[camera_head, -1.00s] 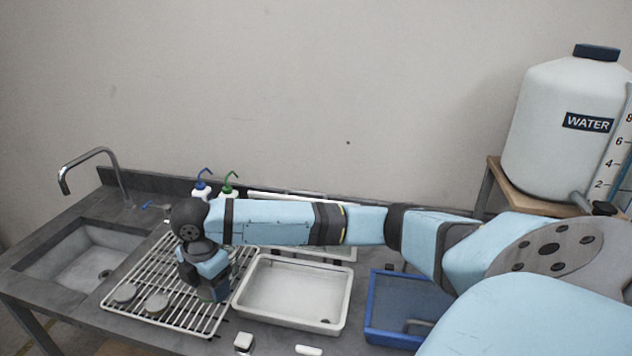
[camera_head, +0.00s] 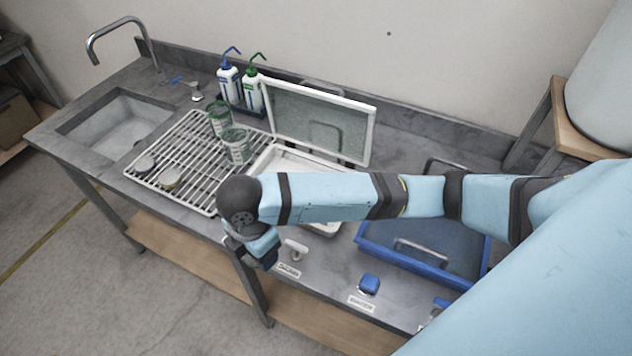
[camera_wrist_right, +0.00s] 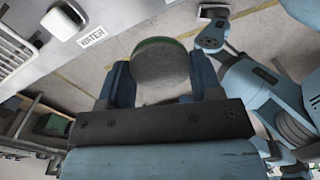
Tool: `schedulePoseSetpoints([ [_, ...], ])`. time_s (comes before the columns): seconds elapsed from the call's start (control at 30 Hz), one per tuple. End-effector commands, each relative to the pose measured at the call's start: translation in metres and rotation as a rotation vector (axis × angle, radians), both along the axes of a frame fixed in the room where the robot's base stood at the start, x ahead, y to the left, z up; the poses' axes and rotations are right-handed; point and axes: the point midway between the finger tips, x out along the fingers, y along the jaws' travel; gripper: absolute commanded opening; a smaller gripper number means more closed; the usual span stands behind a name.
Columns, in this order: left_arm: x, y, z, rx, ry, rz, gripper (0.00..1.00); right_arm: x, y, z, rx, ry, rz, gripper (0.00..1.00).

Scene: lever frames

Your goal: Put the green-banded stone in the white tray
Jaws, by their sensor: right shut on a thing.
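The green-banded stone (camera_wrist_right: 160,65) is a rounded grey lump with a dark green band. My right gripper (camera_wrist_right: 160,80) is shut on it in the right wrist view. In the head view my right gripper (camera_head: 258,252) hangs past the counter's front edge, in front of the white tray, and the stone is hidden there. The white tray (camera_head: 284,160) lies behind my right forearm, which covers much of it. A blue arm in the right wrist view seems to be my left one, with its end (camera_wrist_right: 212,36) above the floor; its jaws are unclear.
A white-rimmed panel (camera_head: 320,122) stands raised behind the tray. A blue tray (camera_head: 470,278) lies right. Two levers, one white (camera_head: 295,247), one blue (camera_head: 369,284), line the front.

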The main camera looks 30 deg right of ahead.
Motion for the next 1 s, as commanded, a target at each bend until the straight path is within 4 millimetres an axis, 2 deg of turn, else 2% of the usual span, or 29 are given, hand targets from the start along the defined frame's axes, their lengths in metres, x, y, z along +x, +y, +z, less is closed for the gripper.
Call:
schedulePoseSetpoints([
  [0.07,0.0,0.0,0.001,0.0,0.0,0.0,0.43,-0.001,0.0,0.0,-0.001,0.0,0.001,0.34],
  [0.17,0.0,0.0,0.003,0.001,0.0,-0.001,0.43,0.006,-0.013,0.0,-0.003,0.0,-0.003,0.34],
  [0.6,0.0,0.001,0.016,0.002,0.0,0.0,0.43,0.065,-0.114,0.001,-0.004,0.0,-0.005,0.34],
  [0.83,0.0,0.001,0.023,0.002,0.0,-0.001,0.43,0.091,-0.158,0.001,-0.004,0.0,-0.002,0.34],
  [0.9,0.0,0.001,0.024,0.002,0.0,-0.001,0.43,0.098,-0.169,0.001,-0.002,-0.001,-0.002,0.34],
  [1.0,0.0,0.0,0.025,0.001,0.001,-0.001,0.43,0.096,-0.166,-0.018,-0.001,0.003,0.001,0.34],
])
